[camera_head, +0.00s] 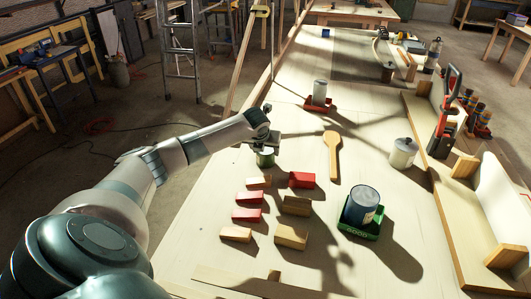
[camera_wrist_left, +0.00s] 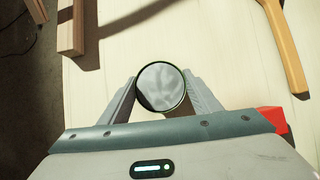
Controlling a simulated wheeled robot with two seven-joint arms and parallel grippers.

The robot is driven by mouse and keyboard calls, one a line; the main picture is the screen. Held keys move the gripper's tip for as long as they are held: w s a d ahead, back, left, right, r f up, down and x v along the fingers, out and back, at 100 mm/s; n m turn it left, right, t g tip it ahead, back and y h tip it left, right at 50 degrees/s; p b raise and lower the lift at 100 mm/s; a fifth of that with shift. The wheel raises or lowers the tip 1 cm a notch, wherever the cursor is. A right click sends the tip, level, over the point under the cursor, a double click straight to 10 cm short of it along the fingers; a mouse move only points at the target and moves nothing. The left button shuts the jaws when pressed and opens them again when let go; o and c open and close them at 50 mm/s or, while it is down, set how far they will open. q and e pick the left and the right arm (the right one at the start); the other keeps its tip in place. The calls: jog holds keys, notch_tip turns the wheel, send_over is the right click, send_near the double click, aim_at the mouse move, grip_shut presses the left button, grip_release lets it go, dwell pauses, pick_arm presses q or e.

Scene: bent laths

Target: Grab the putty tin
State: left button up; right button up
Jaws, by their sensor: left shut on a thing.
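A small green tin (camera_head: 265,158) with a grey top stands on the pale bench, left of the wooden paddle. It carries no readable label, so I cannot tell from its face that it is the putty tin. My left gripper (camera_head: 264,146) is at this tin, reaching in from the left. In the left wrist view the round tin (camera_wrist_left: 160,87) sits between the two fingers of my left gripper (camera_wrist_left: 160,100), which are shut on its sides. I cannot tell whether its base touches the bench. My right gripper is not in view.
Red blocks (camera_head: 302,180) and wooden blocks (camera_head: 291,237) lie just in front of the tin. A wooden paddle (camera_head: 332,155) lies to its right. A blue tin (camera_head: 361,204) stands in a green tray (camera_head: 359,232). A white lidded canister (camera_head: 403,153) stands farther right.

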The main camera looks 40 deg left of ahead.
pick_arm(q)
jog(key=shift+r+b, duration=0.35)
jog(key=shift+r, duration=0.25)
notch_tip(320, 180, up, 2)
jog(key=shift+r+b, duration=0.25)
jog(key=shift+b, duration=0.35)
jog(key=w+d+r+b, duration=0.3)
jog(key=d+r, duration=0.4)
jog(key=d, duration=0.4)
jog(key=shift+w, duration=0.45)
jog(key=shift+r, duration=0.1)
